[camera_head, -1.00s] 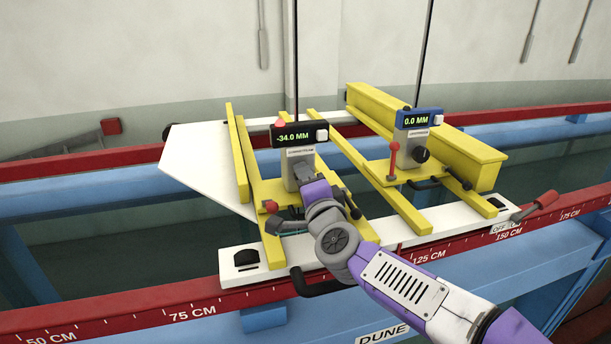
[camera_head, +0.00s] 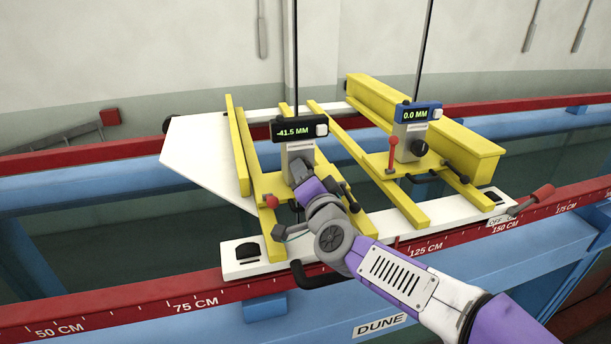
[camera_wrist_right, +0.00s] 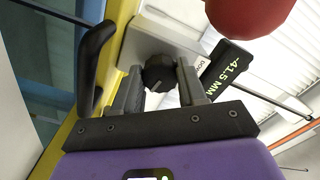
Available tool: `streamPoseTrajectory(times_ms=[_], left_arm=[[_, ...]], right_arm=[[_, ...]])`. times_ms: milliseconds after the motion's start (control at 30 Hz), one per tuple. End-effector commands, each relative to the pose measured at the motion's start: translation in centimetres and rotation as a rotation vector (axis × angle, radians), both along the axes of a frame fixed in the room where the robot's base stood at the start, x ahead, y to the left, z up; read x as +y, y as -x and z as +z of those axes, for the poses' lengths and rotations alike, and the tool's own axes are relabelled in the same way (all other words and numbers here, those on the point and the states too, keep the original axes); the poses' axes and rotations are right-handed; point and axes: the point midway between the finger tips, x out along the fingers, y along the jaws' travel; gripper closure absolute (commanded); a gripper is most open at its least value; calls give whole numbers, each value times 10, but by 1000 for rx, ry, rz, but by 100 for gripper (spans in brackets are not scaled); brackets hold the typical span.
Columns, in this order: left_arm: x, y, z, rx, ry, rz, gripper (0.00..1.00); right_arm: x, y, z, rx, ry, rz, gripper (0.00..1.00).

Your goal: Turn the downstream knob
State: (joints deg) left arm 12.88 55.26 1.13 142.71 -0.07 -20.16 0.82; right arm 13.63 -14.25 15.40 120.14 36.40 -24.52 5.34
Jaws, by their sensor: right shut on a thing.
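The downstream gauge (camera_head: 299,130) stands on the yellow carriage at the left, and its display reads -41.5 MM. Its dark knob (camera_wrist_right: 158,72) shows between the fingers in the right wrist view. My right gripper (camera_wrist_right: 160,88) is shut on this knob. In the head view the same gripper (camera_head: 300,168) reaches the gauge's lower body, and it hides the knob there. The upstream gauge (camera_head: 418,115) at the right reads 0.0 MM and has its own black knob (camera_head: 419,147). My left gripper is in neither view.
A red ball end (camera_wrist_right: 245,15) is close to the gripper in the wrist view. Red rails with a centimetre scale (camera_head: 180,306) run along the flume.

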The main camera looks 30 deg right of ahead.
Motion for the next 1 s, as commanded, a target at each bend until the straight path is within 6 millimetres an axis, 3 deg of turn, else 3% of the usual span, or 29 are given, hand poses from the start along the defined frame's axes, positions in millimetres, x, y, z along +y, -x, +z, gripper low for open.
streamPoseTrajectory(times_ms=[167,200,333,667,1000], left_arm=[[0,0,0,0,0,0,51],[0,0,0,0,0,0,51],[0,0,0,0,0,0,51],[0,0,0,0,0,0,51],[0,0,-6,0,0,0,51]], right_arm=[[0,0,0,0,-1,0,89],[0,0,0,0,-1,0,54],[0,0,0,0,-1,0,34],[0,2,0,-1,-2,-1,33],[10,46,1,-3,0,-3,33]])
